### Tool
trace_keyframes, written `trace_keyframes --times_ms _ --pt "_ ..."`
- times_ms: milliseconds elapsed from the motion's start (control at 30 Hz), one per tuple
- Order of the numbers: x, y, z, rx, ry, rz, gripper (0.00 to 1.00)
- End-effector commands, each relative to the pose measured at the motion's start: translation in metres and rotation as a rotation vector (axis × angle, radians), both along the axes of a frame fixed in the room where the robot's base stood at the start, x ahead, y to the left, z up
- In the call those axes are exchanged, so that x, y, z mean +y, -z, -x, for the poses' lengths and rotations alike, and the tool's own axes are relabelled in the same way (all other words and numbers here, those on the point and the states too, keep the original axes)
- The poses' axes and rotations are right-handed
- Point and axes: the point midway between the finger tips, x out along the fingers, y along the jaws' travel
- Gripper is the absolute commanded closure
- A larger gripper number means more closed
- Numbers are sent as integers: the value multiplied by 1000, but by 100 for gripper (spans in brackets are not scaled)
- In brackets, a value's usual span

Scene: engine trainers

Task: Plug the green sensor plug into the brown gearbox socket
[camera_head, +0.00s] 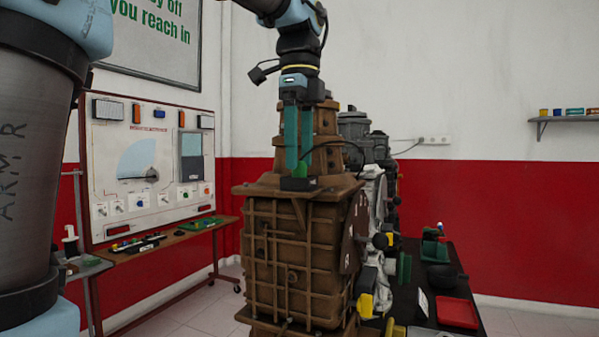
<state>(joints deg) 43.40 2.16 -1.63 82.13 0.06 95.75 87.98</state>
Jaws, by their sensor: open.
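The brown gearbox (290,255) stands upright in the middle of the view, with ribbed sides and a narrower upper housing. The small green plug (300,170) is at a black block (298,184) on the gearbox's top ledge, with a black cable curving off to the right. The black block may be the socket; I cannot tell whether the plug is seated in it. My gripper (298,165) points straight down over the ledge, its two long green fingers open with a narrow gap. The fingertips are at the plug, one on either side or just above it; contact cannot be made out.
A trainer panel (105,165) on a brown bench stands at the left. Grey engine units (357,128) stand behind the gearbox. A dark table with a red tray (457,312) is at the right. A wall shelf (570,119) hangs far right. Open floor shows at both sides.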

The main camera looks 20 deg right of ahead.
Motion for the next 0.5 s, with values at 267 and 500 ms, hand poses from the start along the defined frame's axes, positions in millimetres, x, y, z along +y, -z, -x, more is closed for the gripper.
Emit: trace_keyframes --times_ms 267,500 --pt "0 13 0 -1 0 1 35" --pt "0 12 0 -1 -1 1 37"
